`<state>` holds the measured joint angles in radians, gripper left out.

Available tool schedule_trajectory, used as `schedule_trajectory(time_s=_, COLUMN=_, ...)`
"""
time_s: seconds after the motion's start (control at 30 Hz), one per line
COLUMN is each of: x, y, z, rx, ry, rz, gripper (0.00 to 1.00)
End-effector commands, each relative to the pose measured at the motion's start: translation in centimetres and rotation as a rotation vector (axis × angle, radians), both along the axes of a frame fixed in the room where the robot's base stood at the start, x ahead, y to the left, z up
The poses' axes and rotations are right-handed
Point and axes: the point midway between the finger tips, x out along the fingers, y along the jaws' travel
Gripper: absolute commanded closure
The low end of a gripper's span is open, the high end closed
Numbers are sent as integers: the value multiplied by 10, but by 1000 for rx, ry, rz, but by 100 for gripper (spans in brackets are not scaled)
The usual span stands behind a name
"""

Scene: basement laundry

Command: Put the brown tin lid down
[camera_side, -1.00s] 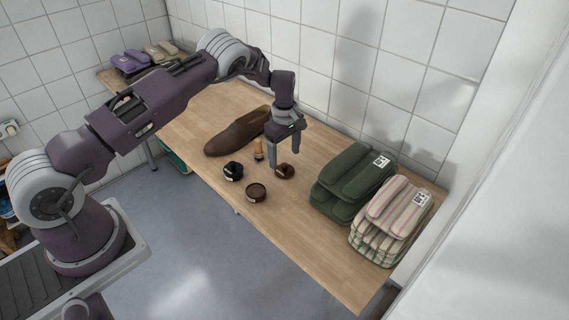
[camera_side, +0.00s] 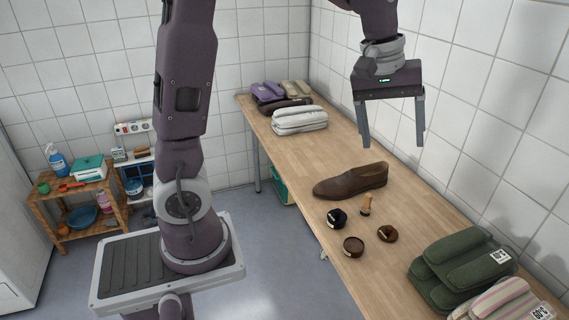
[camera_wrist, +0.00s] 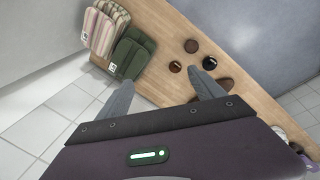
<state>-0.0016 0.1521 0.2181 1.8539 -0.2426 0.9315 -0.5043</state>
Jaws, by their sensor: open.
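The brown tin lid (camera_side: 387,233) lies on the wooden table, to the right of a dark brown round tin (camera_side: 353,246) and apart from it. A black round tin (camera_side: 337,217) stands behind them to the left. My gripper (camera_side: 391,140) is open and empty, high above the table and clear of everything. In the wrist view the lid (camera_wrist: 175,67) lies beyond my spread fingers, with the brown tin (camera_wrist: 191,46) and the black tin (camera_wrist: 210,62) close by. I take the small brown piece nearest the green towels as the lid; its details are too small to tell.
A brown shoe (camera_side: 351,181) and a small wooden-handled brush (camera_side: 366,204) are behind the tins. Green folded towels (camera_side: 463,268) and striped ones (camera_side: 505,300) are at the near right. More folded cloths (camera_side: 299,120) lie at the far end. A tiled wall runs along the right.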

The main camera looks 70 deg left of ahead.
Motion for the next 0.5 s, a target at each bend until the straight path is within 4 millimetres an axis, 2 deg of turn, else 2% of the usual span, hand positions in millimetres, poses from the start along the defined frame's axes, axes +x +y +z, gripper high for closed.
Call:
schedule_trajectory(time_s=0.03, x=-40, y=-12, z=22, rx=30, ry=-59, rz=-120, gripper=23)
schedule_trajectory(time_s=0.1, x=-96, y=-25, z=36, rx=101, ry=-128, rz=-299, gripper=23)
schedule_trajectory(time_s=0.2, x=-162, y=-35, z=34, rx=222, ry=-205, rz=-518, gripper=23)
schedule_trajectory(time_s=0.3, x=-204, y=-37, z=21, rx=330, ry=-252, rz=-668, gripper=23)
schedule_trajectory(time_s=0.33, x=-212, y=-36, z=17, rx=355, ry=-260, rz=-698, gripper=23)
schedule_trajectory(time_s=0.4, x=-225, y=-36, z=10, rx=394, ry=-271, rz=-745, gripper=23)
schedule_trajectory(time_s=0.5, x=-230, y=-35, z=6, rx=413, ry=-274, rz=-767, gripper=23)
